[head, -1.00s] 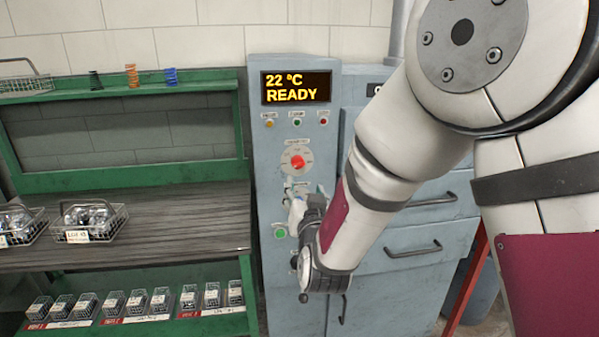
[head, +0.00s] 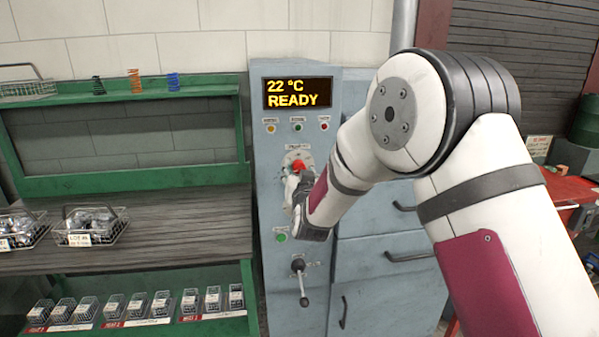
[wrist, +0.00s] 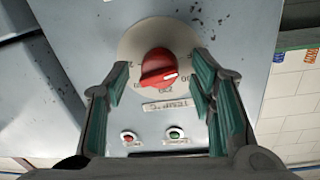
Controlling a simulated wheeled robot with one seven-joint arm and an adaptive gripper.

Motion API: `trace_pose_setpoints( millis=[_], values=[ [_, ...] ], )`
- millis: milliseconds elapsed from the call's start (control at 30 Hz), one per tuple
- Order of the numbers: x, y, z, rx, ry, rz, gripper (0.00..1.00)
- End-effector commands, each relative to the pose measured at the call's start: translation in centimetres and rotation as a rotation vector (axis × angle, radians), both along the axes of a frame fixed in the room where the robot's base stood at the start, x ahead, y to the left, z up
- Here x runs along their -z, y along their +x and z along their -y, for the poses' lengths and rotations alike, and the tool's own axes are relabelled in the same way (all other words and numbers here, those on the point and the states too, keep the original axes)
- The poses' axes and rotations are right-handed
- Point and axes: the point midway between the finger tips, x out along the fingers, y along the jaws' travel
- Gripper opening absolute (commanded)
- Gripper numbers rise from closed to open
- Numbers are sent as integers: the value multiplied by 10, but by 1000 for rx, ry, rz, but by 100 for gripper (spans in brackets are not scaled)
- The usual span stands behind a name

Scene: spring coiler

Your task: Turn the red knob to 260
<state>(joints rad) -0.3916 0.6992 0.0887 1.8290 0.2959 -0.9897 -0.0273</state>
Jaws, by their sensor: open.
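The red knob (head: 298,165) sits on a pale round dial on the blue-grey control cabinet (head: 268,200). In the wrist view the red knob (wrist: 158,68) shows between my fingers, with a white pointer mark on its right side. The dial (wrist: 130,45) around it has printed numbers, partly hidden by my fingers. My gripper (wrist: 160,85) is open, with one finger on each side of the knob and a gap to each; I cannot tell how near the tips are in depth. In the head view my gripper (head: 292,190) is just below the knob and hides the lower dial.
The display (head: 297,93) reads 22 °C READY. Small lamps or buttons sit between display and knob. A green button (head: 281,237) and a black-knobbed lever (head: 299,280) are below. A green workbench (head: 120,180) with wire baskets stands left.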

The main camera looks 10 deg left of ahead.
Motion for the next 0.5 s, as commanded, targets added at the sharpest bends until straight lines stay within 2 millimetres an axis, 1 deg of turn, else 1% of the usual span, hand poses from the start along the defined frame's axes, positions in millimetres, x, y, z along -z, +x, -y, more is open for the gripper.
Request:
trace_pose_setpoints(
  millis=[300, 333, 367, 400, 467, 500],
  values=[
    [0, 3, 0, 0, -1, 1, 50],
    [0, 3, 0, 0, -1, 1, 46],
    [0, 3, 0, 0, -1, 1, 39],
    [0, 3, 0, 0, -1, 1, 30],
    [0, 3, 0, 0, 0, 1, 16],
    [0, 3, 0, 0, 0, 1, 7]
  ],
)
